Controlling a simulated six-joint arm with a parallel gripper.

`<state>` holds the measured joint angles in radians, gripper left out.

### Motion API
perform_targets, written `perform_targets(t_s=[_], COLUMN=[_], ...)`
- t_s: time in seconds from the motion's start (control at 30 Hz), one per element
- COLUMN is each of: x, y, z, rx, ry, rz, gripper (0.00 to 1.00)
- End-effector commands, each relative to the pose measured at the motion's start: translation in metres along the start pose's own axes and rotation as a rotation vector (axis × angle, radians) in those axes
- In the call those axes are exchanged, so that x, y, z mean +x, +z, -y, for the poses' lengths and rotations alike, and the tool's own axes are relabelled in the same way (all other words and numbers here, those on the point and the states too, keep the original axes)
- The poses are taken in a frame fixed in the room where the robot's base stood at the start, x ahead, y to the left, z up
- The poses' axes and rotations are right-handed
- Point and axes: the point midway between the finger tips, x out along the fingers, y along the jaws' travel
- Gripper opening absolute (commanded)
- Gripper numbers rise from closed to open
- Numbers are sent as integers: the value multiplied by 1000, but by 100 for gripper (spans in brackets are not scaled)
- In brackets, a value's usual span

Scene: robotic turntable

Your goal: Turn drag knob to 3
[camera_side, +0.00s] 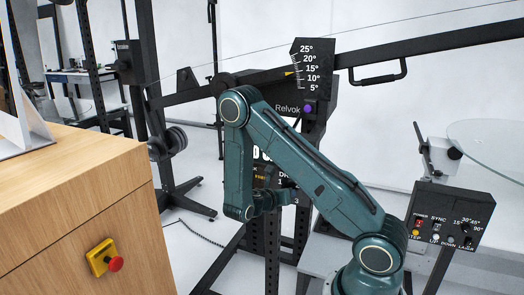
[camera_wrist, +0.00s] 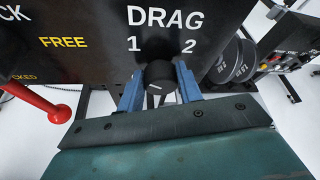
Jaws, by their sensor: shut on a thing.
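The drag knob (camera_wrist: 161,80) is a small black knob with a short white mark on its face. It sits below the white word DRAG on a black panel (camera_wrist: 85,60) in the wrist view. The numbers 1 and 2 show above it to the left and right. My gripper (camera_wrist: 160,74) has its two blue fingers shut on the knob, one on each side. Which number the mark points at is unclear. In the side view the panel (camera_side: 259,171) is mostly behind my arm, with part of the lettering and a 3 showing beside my wrist.
A red lever (camera_wrist: 45,105) sticks out at left in the wrist view, near the yellow word FREE. Dark round weights (camera_wrist: 232,62) are at right. A switch box (camera_side: 445,218) stands at right in the side view, and a wooden cabinet (camera_side: 60,190) with a red stop button (camera_side: 116,264) at left.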

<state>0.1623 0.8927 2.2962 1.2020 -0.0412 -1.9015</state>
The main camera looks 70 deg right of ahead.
Motion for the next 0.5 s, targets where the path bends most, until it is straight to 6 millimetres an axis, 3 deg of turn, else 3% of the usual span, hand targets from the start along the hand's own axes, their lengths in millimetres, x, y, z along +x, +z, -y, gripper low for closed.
perform_targets(t_s=[0.5], x=[0], y=[-1], z=[2], rx=[124], ry=[51], rz=[0], gripper=[13])
